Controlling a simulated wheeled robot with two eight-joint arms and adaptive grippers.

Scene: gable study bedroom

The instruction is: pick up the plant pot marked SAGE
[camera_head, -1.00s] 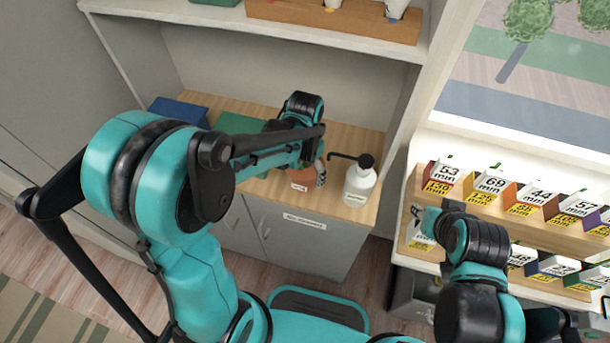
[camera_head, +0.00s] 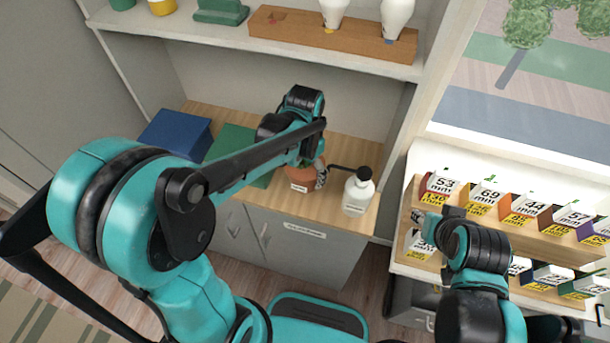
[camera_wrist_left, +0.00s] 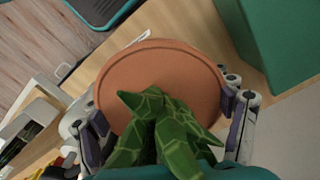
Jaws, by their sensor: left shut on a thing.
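The terracotta plant pot (camera_head: 300,179) with a white label shows under my left gripper (camera_head: 309,166) in the head view, at the cabinet's wooden top; the label is too small to read. In the left wrist view the round brown pot (camera_wrist_left: 168,68) shows with green pointed leaves (camera_wrist_left: 165,130) in front of it. My left gripper's fingers stand at opposite sides of the pot and are shut on it. Whether its base touches the wood is hidden. My right gripper (camera_head: 428,227) is by the tiered rack at right; its fingers are unclear.
A blue box (camera_head: 175,134) and a green box (camera_head: 232,147) are to the left. A shelf (camera_head: 340,57) hangs above. The rack (camera_head: 408,216) at right holds several labelled boxes.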

